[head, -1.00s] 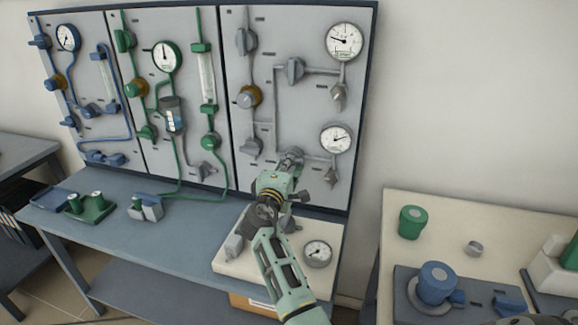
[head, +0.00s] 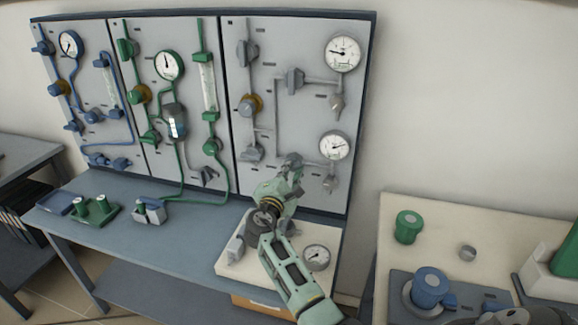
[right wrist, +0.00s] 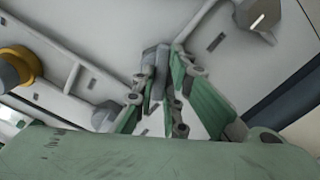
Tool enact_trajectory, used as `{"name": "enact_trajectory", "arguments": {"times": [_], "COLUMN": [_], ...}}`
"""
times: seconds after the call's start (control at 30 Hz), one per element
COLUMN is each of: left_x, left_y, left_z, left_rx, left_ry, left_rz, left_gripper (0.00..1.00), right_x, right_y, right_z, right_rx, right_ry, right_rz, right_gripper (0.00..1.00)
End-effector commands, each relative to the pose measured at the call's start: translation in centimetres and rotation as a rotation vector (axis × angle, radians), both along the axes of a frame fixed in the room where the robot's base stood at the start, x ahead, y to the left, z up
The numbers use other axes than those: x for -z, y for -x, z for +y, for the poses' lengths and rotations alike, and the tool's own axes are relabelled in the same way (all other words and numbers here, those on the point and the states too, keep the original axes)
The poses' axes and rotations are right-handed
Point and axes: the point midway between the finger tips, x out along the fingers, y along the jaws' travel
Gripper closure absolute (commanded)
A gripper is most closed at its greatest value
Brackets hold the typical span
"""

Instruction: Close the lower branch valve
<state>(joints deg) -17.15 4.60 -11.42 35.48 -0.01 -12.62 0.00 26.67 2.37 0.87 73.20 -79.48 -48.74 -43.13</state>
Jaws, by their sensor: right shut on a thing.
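The lower branch valve (right wrist: 152,57) is a small grey handle on the right-hand grey panel (head: 312,115). The right wrist view shows it between the fingertips of my right gripper (right wrist: 158,80), which is shut on it. In the head view the right gripper (head: 290,165) reaches the panel low down, left of and below the lower gauge (head: 335,145), and mostly covers the valve. The upper branch valve (head: 292,80) is a grey handle higher on the same panel. My left gripper is not in view.
An upper gauge (head: 342,52) and a yellow-collared knob (head: 249,105) are on the same panel. A grey outlet fitting (head: 330,183) sits close to the right of my gripper. Below my arm lies a white board (head: 232,265) with a loose gauge (head: 316,257).

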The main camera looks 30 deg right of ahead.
Motion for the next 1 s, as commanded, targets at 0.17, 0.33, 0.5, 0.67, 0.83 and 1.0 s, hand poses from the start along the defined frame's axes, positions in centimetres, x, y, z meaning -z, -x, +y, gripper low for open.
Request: {"name": "enact_trajectory", "arguments": {"times": [0.17,0.33,0.5,0.67,0.83,1.0], "left_x": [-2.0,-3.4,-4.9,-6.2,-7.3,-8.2], "left_y": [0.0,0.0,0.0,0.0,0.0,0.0], "left_z": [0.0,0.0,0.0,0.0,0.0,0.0], "left_rx": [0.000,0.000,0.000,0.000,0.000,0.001], "left_ry": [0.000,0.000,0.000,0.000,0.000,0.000], "left_rz": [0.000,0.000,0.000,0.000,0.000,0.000], "left_gripper": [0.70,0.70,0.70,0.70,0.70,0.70], "right_x": [-0.2,-0.2,-0.2,-0.1,-0.1,0.1], "right_y": [0.0,0.1,0.1,0.0,0.1,0.1], "right_z": [0.0,0.0,0.0,0.1,0.0,0.0], "right_rx": [-0.002,-0.001,-0.001,-0.002,-0.002,-0.002], "right_ry": [0.109,0.214,0.318,0.415,0.509,0.586], "right_rz": [0.133,0.257,0.379,0.494,0.603,0.695], "right_gripper": [1.00,1.00,1.00,1.00,1.00,1.00]}}
